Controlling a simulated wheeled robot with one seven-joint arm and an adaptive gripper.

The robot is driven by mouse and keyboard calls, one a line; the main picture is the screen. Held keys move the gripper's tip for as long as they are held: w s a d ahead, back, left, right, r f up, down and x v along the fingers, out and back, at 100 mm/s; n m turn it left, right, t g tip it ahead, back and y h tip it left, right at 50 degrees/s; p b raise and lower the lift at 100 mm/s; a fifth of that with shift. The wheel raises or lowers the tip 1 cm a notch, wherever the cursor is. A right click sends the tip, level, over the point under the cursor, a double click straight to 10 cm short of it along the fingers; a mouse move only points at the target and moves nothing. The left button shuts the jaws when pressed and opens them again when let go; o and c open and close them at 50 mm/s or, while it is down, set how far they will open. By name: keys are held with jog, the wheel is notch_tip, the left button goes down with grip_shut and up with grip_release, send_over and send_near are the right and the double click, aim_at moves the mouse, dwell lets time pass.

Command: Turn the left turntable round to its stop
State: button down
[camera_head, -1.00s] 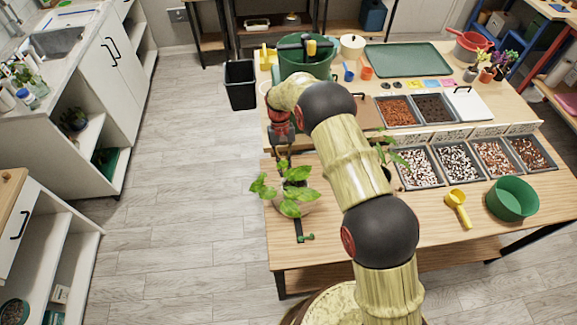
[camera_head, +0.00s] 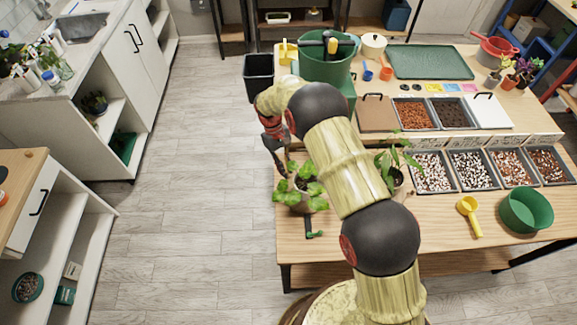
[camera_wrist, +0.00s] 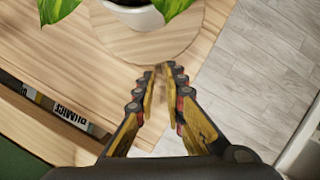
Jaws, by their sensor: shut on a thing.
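The left turntable is a round wooden disc (camera_wrist: 150,46) in the wrist view. A white pot (camera_wrist: 137,14) with a green-leaved plant stands on it. In the head view this plant (camera_head: 302,187) is at the table's left end, left of my arm; its leaves and pot hide most of the disc. My gripper (camera_wrist: 158,70) reaches the disc's rim, its fingers close together on a part of the turntable there; the fingers hide the exact contact. In the head view my gripper (camera_head: 280,153) is at the table's left edge, behind the plant.
A dark strip with a green end (camera_head: 314,234) lies in front of the plant. A second potted plant (camera_head: 397,176) stands right of it, partly behind my arm. Pebble trays (camera_head: 432,172), a yellow scoop (camera_head: 469,212) and a green bowl (camera_head: 526,210) are further right. Floor left is clear.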

jog(key=shift+s+a+n, duration=0.35)
jog(key=shift+s+n, duration=0.1)
jog(key=shift+n, duration=0.15)
dwell(0.3)
jog(key=c, duration=1.8)
grip_release()
jog(key=shift+c, duration=0.2)
jog(key=v, duration=1.2)
jog(key=shift+s+a, duration=0.2)
jog(key=shift+a, duration=0.05)
